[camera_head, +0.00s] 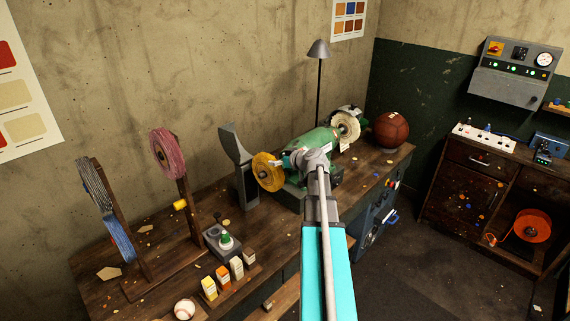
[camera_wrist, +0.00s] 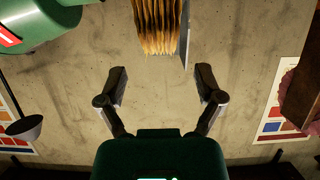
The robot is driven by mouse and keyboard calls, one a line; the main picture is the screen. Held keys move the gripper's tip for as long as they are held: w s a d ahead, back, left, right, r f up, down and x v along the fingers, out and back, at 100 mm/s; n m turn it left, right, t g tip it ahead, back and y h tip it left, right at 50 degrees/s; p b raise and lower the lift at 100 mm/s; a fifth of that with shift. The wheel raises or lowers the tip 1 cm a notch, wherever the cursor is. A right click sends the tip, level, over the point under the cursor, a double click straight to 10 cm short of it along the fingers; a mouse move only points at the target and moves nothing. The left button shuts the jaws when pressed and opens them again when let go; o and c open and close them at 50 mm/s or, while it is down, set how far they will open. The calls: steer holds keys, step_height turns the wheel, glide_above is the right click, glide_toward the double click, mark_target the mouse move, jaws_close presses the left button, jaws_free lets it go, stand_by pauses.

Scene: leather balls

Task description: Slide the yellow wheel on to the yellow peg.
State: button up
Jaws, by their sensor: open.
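The yellow wheel (camera_head: 268,172) is at the left end of the green grinder, with its face turned left. The wrist view shows it edge-on at the top (camera_wrist: 155,28), just above the gap between my fingertips. The yellow peg (camera_head: 180,205) sticks out low on the wooden post of the rack and is bare. My gripper (camera_wrist: 160,78) is open and empty, its two fingers apart with only wall showing between them. In the head view, my arm's end is beside the grinder, and I cannot make out the fingers there.
The green grinder (camera_head: 318,141) carries a pale wheel on its right. A grey upright (camera_head: 237,160) stands between it and the rack, where a pink wheel (camera_head: 167,153) sits above the peg. A control box (camera_head: 223,243), small boxes and a baseball (camera_head: 184,308) lie near the front.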

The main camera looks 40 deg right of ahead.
mark_target(272, 158)
steer(key=shift+b+x, duration=1.05)
steer(key=shift+x, duration=2.25)
jaws_close()
